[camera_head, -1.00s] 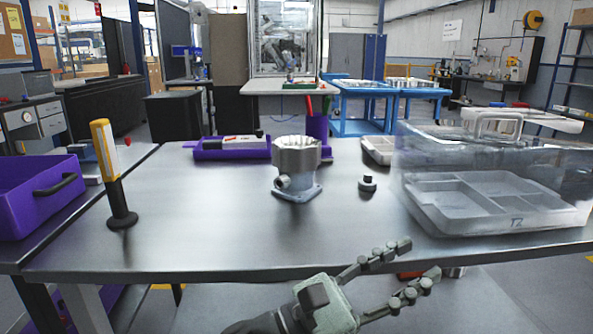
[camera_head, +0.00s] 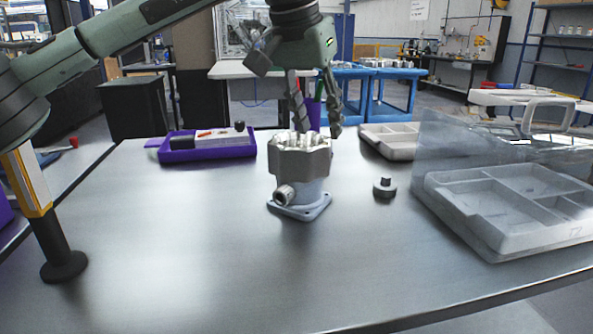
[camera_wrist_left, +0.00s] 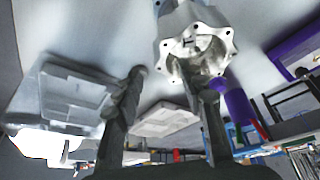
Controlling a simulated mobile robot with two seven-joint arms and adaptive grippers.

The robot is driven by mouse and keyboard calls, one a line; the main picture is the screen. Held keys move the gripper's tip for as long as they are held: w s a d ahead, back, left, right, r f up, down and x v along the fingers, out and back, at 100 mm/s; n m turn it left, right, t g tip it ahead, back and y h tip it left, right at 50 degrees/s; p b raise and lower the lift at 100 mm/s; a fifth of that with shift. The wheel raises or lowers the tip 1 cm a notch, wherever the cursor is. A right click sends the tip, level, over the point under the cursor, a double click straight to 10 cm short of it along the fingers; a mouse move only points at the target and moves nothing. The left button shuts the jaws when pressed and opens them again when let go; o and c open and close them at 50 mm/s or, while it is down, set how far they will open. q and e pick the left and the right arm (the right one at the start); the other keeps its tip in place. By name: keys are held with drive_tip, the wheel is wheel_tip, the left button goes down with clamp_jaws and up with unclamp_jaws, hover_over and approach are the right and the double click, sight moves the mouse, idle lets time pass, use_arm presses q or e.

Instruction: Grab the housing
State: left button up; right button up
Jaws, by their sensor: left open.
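The housing (camera_head: 299,172) is a grey metal casting with a scalloped top and a square flange, upright on the metal table. My left gripper (camera_head: 316,116) points down just above and behind its top in the head view. Its fingers are apart, with nothing between them. In the left wrist view the housing (camera_wrist_left: 196,40) shows its open, bolt-holed top beyond the fingers (camera_wrist_left: 170,82), nearer the right one. Whether a finger touches the housing I cannot tell. My right gripper is not in view.
A small dark knob-like part (camera_head: 384,188) stands right of the housing. A clear-lidded grey tray (camera_head: 470,225) is at the right. A purple tray (camera_head: 207,148) lies behind left, and a yellow-and-black post (camera_head: 50,232) stands at the left. The front middle is clear.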

sight(322, 145)
use_arm(q)
drive_tip(key=shift+w+a+f, duration=0.15)
drive_tip(key=shift+w, duration=0.1)
drive_tip(key=x, duration=0.7)
drive_tip(key=shift+s+f+p, duration=0.15)
drive_tip(key=shift+p, duration=0.2)
clamp_jaws()
drive_tip(key=shift+r, duration=0.2)
